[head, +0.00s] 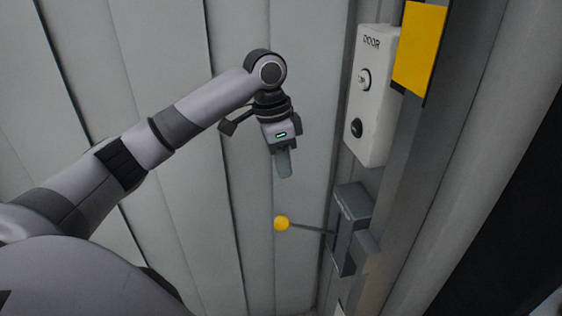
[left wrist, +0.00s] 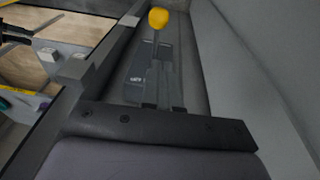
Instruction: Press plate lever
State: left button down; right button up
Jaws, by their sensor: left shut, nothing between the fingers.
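The lever has a yellow ball knob (head: 282,223) on a thin dark rod that comes out to the left from a grey slotted housing (head: 350,232) on the post. My left gripper (head: 285,172) is shut and empty, its fingers pointing down, a little above the knob in the head view and apart from it. In the left wrist view the yellow knob (left wrist: 158,18) shows at the top, beyond the tips of my left gripper's fingers (left wrist: 155,62). The fingers hide part of what lies behind them. My right gripper is not in view.
A white box marked DOOR (head: 378,95) with two round controls is mounted above the lever housing. A yellow plate (head: 419,48) is on the post beside it. A ribbed grey wall (head: 225,215) stands behind my arm. The space left of the knob looks clear.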

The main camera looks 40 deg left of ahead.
pick_arm(q)
send_over(285, 217)
jog(key=w, duration=0.1)
notch_tip(285, 217, down, 6)
jog(key=shift+s+a+f+p, duration=0.1)
jog(key=shift+s+f, duration=0.1)
jog(key=shift+f, duration=0.45)
jog(key=shift+s+a+f+p, duration=0.1)
jog(key=shift+s+f, duration=0.1)
jog(key=shift+f, duration=0.5)
jog(key=shift+s+a+f+p, duration=0.1)
jog(key=shift+s+f, duration=0.1)
jog(key=shift+f, duration=0.45)
jog(key=shift+f, duration=0.1)
